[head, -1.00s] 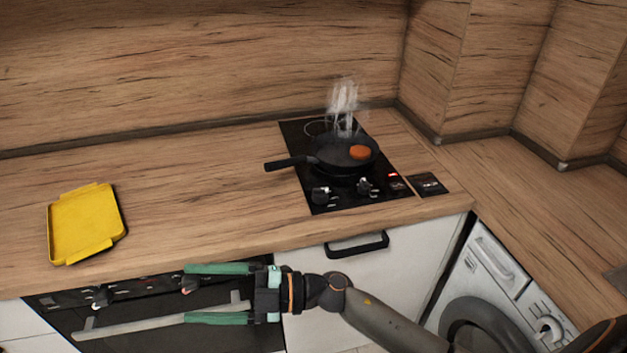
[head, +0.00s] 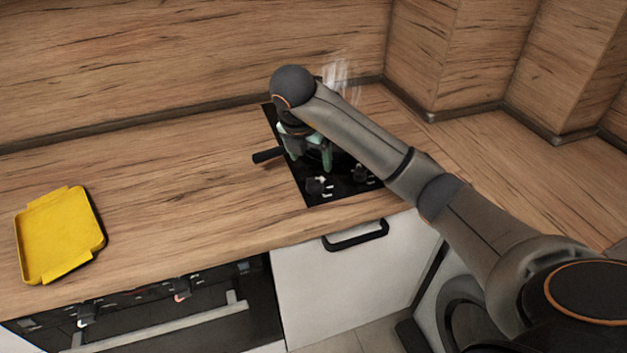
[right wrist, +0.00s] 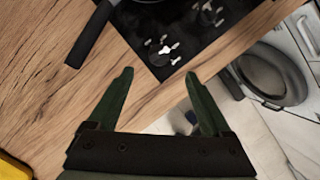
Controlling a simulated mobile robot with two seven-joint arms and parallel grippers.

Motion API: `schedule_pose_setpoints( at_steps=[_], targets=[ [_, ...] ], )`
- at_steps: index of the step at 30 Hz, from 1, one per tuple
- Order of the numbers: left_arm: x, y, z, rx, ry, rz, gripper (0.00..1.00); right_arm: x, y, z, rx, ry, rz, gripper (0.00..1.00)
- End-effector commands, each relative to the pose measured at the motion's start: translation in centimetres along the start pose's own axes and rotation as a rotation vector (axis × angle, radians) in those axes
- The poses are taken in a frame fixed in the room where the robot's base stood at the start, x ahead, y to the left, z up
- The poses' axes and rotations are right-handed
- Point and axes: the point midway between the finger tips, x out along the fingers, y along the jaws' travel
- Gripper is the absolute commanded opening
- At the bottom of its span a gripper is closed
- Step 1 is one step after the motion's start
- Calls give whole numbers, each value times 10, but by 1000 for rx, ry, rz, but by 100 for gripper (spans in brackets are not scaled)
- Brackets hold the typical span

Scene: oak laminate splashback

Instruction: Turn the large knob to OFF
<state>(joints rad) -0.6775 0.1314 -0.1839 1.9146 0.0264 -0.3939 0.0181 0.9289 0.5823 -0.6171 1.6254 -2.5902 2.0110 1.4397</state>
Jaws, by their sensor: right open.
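The black hob (head: 342,190) is set in the wooden counter. Two of its knobs show: a left knob (head: 318,186) and a right knob (head: 360,173). In the right wrist view they are the nearer knob (right wrist: 163,52) and the farther knob (right wrist: 208,12). I cannot tell which is the large one, nor read their marks. My right gripper (head: 312,158) is open over the hob, its fingers pointing down. In the right wrist view the open fingers (right wrist: 158,74) have nothing between them, with the nearer knob just beyond. My left gripper is not in view.
A pan, mostly hidden by my right arm, stands on the hob with steam above; its handle (head: 268,155) sticks out left. A yellow tray (head: 60,235) lies at the counter's left. An oven (head: 160,310) and a cabinet handle (head: 356,236) are below. The counter between tray and hob is clear.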

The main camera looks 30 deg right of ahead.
Motion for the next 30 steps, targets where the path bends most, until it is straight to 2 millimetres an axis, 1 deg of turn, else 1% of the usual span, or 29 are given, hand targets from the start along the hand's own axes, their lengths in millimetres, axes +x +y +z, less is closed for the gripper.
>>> schedule_pose_setpoints(
  at_steps=[1, 2, 3, 9, 15, 18, 21, 28, 29, 30],
  targets=[
    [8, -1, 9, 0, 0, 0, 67, 17, -1, -5, 0, 7, -2, 83],
    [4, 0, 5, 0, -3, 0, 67, 18, -1, -2, -1, 7, -5, 83],
    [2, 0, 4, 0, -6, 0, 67, 25, -1, -2, -2, 6, -6, 83],
    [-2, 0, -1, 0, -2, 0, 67, 66, -1, -2, -3, 7, -4, 83],
    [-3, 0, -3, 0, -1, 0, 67, 96, 0, -2, -4, 7, 0, 83],
    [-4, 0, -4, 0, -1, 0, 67, 104, 0, -2, -4, 5, 1, 83],
    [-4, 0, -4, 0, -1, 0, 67, 108, 0, -2, -4, 4, 1, 83],
    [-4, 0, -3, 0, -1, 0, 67, 108, 0, -2, -5, 4, 2, 83],
    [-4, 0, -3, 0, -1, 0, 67, 108, 0, -2, -5, 4, 2, 82],
    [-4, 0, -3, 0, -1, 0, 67, 108, 0, -2, -5, 4, 2, 78]
  ],
)
